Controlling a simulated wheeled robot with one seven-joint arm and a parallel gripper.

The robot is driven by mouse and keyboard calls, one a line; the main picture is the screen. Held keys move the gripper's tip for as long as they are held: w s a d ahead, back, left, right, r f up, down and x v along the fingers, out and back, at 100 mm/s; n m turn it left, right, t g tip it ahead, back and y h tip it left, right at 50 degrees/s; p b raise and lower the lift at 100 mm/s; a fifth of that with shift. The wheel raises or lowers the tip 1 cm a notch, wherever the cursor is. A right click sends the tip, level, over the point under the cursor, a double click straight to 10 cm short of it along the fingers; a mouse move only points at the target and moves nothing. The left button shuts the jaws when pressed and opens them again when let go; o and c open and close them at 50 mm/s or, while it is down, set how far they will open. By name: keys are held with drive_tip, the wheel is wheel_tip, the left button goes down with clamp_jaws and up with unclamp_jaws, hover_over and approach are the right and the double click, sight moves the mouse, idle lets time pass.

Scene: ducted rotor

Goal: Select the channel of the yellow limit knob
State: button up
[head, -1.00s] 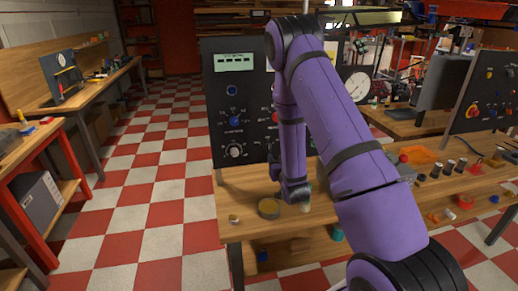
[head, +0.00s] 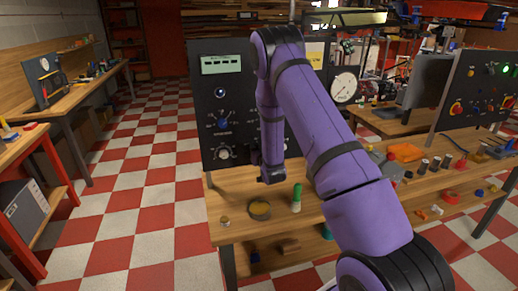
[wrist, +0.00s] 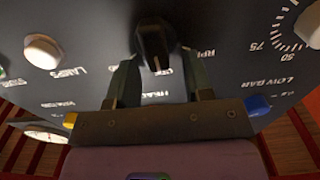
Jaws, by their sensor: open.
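In the wrist view, my gripper (wrist: 158,75) is open, with one finger on each side of a black knob (wrist: 155,42) on the dark panel (wrist: 95,25). I cannot tell whether the fingers touch it. A yellow part (wrist: 70,120), perhaps the yellow knob, shows at the left end of the gripper's body, mostly hidden. A blue knob (wrist: 258,105) is at the right end. White labels appear upside down. In the head view, my arm covers part of the panel (head: 205,90) and hides the gripper's fingers.
The wrist view shows a white knob (wrist: 42,50) at left and another (wrist: 312,28) by a number scale. In the head view, a tin (head: 259,210) and a green-capped marker (head: 296,198) stand on the bench (head: 225,188). A second panel (head: 480,85) is at right.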

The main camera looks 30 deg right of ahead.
drive_tip(key=shift+c, duration=0.5)
clamp_jaws()
drive_tip(key=shift+a+n, duration=0.1)
drive_tip(key=shift+n, duration=0.2)
drive_tip(key=n, duration=0.3)
drive_tip(key=a+n, duration=0.1)
drive_tip(key=n, duration=0.3)
drive_tip(key=f+n, duration=0.1)
drive_tip(key=n, duration=0.3)
drive_tip(key=shift+w+a+f, duration=0.1)
drive_tip(key=shift+w+a, duration=0.15)
drive_tip(key=shift+a, duration=0.05)
drive_tip(key=shift+n, duration=0.3)
drive_tip(key=shift+o, duration=0.5)
unclamp_jaws()
